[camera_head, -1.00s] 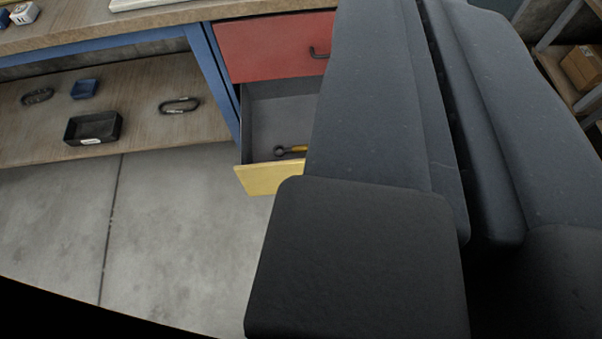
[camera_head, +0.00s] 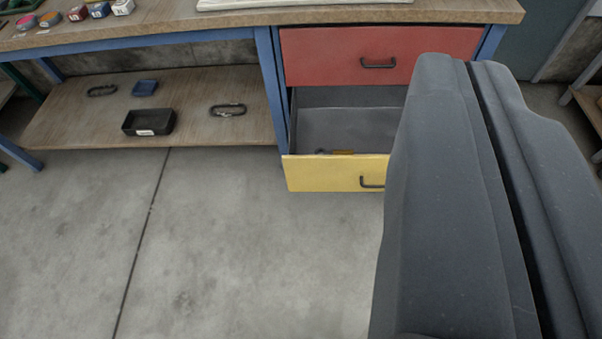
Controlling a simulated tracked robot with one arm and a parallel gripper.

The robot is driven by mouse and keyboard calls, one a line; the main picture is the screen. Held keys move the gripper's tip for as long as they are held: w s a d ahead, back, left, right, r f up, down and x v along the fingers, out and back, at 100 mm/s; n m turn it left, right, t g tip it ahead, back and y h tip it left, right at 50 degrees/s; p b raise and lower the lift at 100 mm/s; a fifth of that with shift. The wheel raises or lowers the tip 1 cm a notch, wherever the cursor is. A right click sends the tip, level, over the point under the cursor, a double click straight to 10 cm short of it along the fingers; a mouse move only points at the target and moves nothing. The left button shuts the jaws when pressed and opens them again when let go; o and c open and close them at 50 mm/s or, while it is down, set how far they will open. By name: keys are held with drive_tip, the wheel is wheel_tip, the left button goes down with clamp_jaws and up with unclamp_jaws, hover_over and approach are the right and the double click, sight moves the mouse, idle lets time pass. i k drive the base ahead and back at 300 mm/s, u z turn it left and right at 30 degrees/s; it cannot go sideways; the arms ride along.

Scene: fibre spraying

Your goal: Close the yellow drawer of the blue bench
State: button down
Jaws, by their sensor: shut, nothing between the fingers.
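The yellow drawer (camera_head: 325,174) of the blue bench (camera_head: 276,90) stands pulled out below the red drawer (camera_head: 440,50), which is closed. A dark handle (camera_head: 371,182) shows on its yellow front. My gripper (camera_head: 455,62) is shut and empty. It fills the right side of the view and hides the right part of the yellow drawer. I cannot tell whether it touches the drawer.
The lower wooden shelf (camera_head: 75,125) on the left holds a black tray (camera_head: 148,122), a small blue tray (camera_head: 145,88) and carabiners (camera_head: 228,110). Small boxes (camera_head: 100,10) stand on the benchtop. The concrete floor (camera_head: 240,250) before the bench is clear. A shelf rack (camera_head: 590,105) stands at right.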

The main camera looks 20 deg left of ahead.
sight(365, 119)
drive_tip(key=u, duration=0.85)
drive_tip(key=i, duration=0.7)
drive_tip(key=z, duration=0.45)
